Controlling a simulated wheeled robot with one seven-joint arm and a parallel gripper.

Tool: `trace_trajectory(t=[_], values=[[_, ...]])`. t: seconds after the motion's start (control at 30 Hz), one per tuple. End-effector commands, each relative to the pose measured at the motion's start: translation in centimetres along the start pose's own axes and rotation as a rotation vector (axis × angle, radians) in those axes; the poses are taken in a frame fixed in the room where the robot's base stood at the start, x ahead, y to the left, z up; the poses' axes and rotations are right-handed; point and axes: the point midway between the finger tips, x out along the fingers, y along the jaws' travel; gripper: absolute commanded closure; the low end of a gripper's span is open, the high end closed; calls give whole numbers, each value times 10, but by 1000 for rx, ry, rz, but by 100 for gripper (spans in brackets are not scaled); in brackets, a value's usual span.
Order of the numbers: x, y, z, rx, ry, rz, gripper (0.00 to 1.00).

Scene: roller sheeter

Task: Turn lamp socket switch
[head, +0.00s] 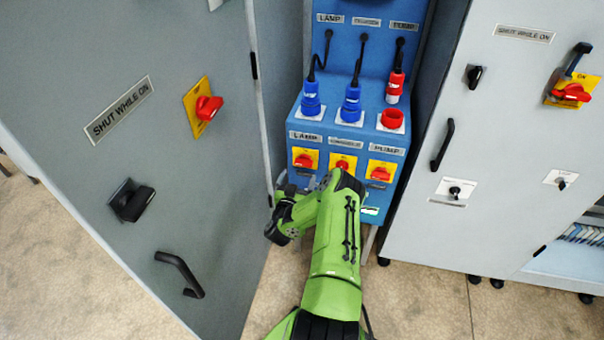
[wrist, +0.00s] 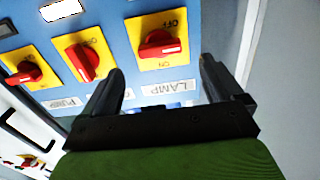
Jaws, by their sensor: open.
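The lamp switch (head: 304,160) is a red knob on a yellow plate, leftmost in the row on the blue box's front, under the LAMP label (head: 305,136). In the wrist view, turned upside down, the lamp switch (wrist: 160,44) shows its knob lying roughly crosswise between the plate's ON and OFF marks. My gripper (wrist: 160,78) is open and empty, its two dark fingers apart on either side of the LAMP label and below the knob in that view. The fingers do not visibly touch the knob. In the head view my arm reaches the box, and the fingertips are hard to make out.
The middle switch (head: 343,163) and the pump switch (head: 381,171) stand right of the lamp switch. Grey cabinets (head: 180,150) with handles flank the box closely, leaving a narrow gap.

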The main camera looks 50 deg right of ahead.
Motion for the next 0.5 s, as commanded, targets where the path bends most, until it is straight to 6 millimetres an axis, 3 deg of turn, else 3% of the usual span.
trace_trajectory(t=[0.1,0.2,0.5], values=[[29,1,2,1,4,4,6],[46,0,2,0,2,2,6],[60,0,0,0,-1,0,6]])
